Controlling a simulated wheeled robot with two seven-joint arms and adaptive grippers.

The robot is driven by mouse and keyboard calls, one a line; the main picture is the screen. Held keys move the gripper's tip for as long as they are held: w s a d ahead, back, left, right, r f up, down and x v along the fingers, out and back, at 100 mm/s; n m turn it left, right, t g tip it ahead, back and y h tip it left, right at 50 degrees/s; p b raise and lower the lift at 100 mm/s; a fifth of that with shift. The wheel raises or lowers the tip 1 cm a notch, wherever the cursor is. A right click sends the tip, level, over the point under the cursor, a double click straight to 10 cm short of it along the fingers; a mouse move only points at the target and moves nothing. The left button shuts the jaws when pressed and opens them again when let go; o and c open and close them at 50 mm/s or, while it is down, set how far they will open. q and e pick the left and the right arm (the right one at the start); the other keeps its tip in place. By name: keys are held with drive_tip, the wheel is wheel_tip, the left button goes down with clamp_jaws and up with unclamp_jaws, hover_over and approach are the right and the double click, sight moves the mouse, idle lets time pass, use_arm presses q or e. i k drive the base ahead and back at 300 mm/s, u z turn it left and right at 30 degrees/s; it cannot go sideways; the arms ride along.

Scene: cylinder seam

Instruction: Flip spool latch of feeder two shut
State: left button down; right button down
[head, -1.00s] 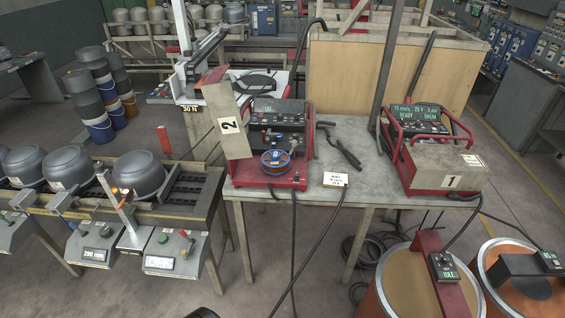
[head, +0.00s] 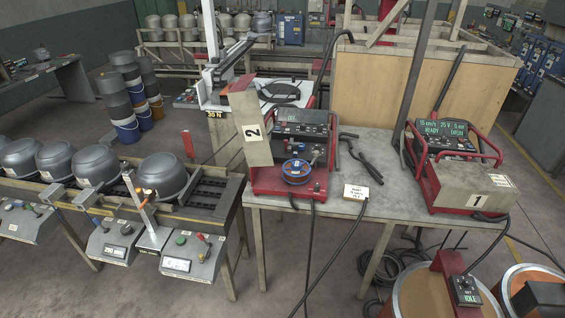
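Feeder two (head: 291,150) is a red and dark machine on the grey table in the middle of the head view. Its side cover (head: 250,128), marked 2, stands swung open on the left. A blue-rimmed spool (head: 296,171) sits in the front of feeder two. The spool latch is too small to make out clearly. Feeder one (head: 458,165), marked 1, stands on the right of the same table with its cover (head: 478,188) down. Neither of my grippers is in view.
A small sign (head: 357,192) and a black cable lie there. A roller line with grey cylinders (head: 163,176) is at the left. Wire drums (head: 420,292) stand at the front right.

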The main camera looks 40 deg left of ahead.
sight(316, 153)
drive_tip(key=u, duration=1.05)
